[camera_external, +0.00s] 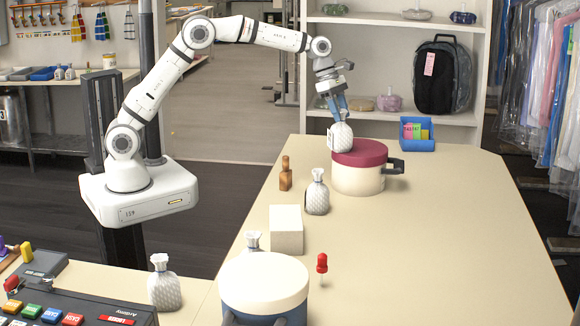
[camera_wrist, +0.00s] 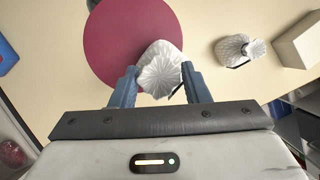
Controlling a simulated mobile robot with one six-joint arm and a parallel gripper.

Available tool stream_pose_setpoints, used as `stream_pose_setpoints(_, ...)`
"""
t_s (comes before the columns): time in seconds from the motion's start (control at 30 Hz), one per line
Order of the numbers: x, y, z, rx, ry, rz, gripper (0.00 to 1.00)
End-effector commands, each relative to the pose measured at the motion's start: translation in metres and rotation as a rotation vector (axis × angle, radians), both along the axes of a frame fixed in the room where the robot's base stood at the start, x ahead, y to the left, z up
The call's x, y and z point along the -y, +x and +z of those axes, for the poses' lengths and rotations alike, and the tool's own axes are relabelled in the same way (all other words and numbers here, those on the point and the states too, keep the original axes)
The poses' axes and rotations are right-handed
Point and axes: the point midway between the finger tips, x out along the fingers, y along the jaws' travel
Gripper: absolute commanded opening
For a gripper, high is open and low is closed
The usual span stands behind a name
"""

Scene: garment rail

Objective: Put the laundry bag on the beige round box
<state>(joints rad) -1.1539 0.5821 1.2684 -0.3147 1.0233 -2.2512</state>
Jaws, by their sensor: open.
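A pale, quilted laundry bag (camera_external: 342,137) is at the left part of the dark red lid of a round box (camera_external: 357,179) with a beige body and a dark handle. It appears to rest on the lid. In the wrist view the bag (camera_wrist: 161,72) overlaps the edge of the red lid (camera_wrist: 112,40). My gripper (camera_external: 337,112) is above the bag, pointing down. Its blue fingers (camera_wrist: 160,85) are open on either side of the bag. Whether they touch it I cannot tell. Another round box (camera_external: 265,283) with a cream lid and blue body stands in front.
Similar pale bags stand on the table near a white block (camera_external: 286,230), beside the cream-lidded box and at the front left (camera_external: 165,284). A wooden bottle (camera_external: 286,174), a red pin-shaped object (camera_external: 321,264) and a blue tray (camera_external: 416,134) are also there. The right side is clear.

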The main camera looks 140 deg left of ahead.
Motion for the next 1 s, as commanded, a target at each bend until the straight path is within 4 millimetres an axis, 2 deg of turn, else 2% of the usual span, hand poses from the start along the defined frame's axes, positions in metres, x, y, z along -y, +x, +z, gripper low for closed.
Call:
stream_pose_setpoints(0.3,0.009,-0.025,0.063,0.001,0.005,0.002,0.42)
stream_pose_setpoints(0.5,0.014,-0.034,0.089,0.001,0.003,0.002,0.42)
stream_pose_setpoints(0.87,0.016,-0.037,0.097,-0.001,0.002,-0.002,0.42)
stream_pose_setpoints(0.97,0.031,-0.024,0.1,-0.011,0.021,-0.069,0.42)
stream_pose_setpoints(1.0,0.045,-0.015,0.102,-0.021,0.038,-0.131,0.42)
